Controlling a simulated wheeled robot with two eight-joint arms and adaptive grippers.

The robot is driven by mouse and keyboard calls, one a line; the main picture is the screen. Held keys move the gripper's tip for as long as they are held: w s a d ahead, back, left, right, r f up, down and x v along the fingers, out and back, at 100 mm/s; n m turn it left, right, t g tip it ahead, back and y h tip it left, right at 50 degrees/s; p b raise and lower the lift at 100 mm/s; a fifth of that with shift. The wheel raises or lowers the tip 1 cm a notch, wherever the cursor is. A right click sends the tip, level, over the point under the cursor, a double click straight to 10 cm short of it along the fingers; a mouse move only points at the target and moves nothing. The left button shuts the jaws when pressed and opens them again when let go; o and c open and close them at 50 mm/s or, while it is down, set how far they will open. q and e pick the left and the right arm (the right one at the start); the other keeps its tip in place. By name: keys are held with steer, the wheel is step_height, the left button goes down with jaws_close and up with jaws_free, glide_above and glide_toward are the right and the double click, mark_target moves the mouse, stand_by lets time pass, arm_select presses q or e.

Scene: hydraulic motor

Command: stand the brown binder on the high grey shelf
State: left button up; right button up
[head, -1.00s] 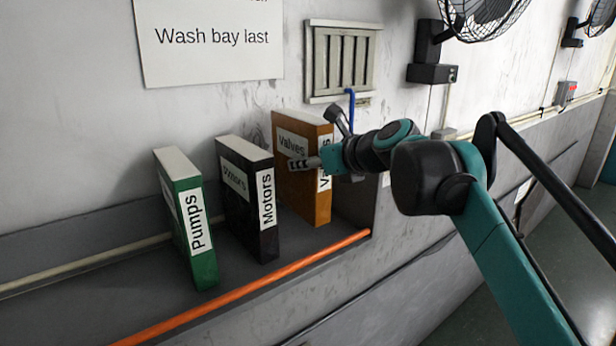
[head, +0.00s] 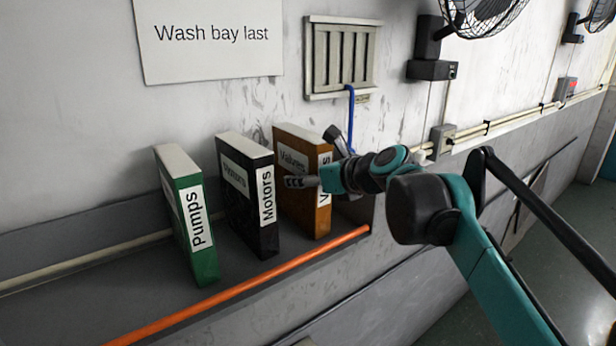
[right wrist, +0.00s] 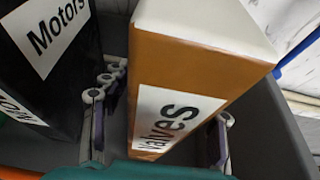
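The brown binder (head: 300,210), labelled Valves, stands upright on the grey shelf (head: 120,275), at its right end. It also shows in the right wrist view (right wrist: 180,75). My right gripper (head: 292,182) is at its label side. In the right wrist view its fingers are on either side of the binder, with a gap showing on both sides, so it looks open around it. One finger sits between the brown binder and the black one. The binder's base is partly hidden by the gripper in that view. My left gripper is not in view.
A black Motors binder (head: 247,210) stands close on the left, and a green Pumps binder (head: 187,215) beyond it. An orange rail (head: 240,287) runs along the shelf's front edge. A wall vent (head: 342,58) and a blue cord (head: 351,110) are behind.

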steer(key=b+v, duration=0.1)
steer(key=v, duration=1.1)
steer(key=shift+r+b, duration=0.2)
steer(key=shift+b, duration=0.2)
steer(key=s+d+f+n+g+h, duration=0.1)
steer(key=s+d+f+n+h, duration=0.1)
steer(key=s+f+n, duration=0.4)
steer(key=s+d+f+n+g+h, duration=0.1)
steer(key=s+d+f+n+h, duration=0.2)
steer(key=f+n, duration=1)
steer(key=s+d+f+n+g+h, duration=0.2)
steer(key=s+d+f+n, duration=0.4)
steer(key=f, duration=1.6)
steer(key=s+n+h, duration=0.1)
steer(key=s+n, duration=0.2)
steer(key=s, duration=0.1)
steer(key=shift+s+d+n, duration=0.2)
steer(key=shift+n, duration=0.2)
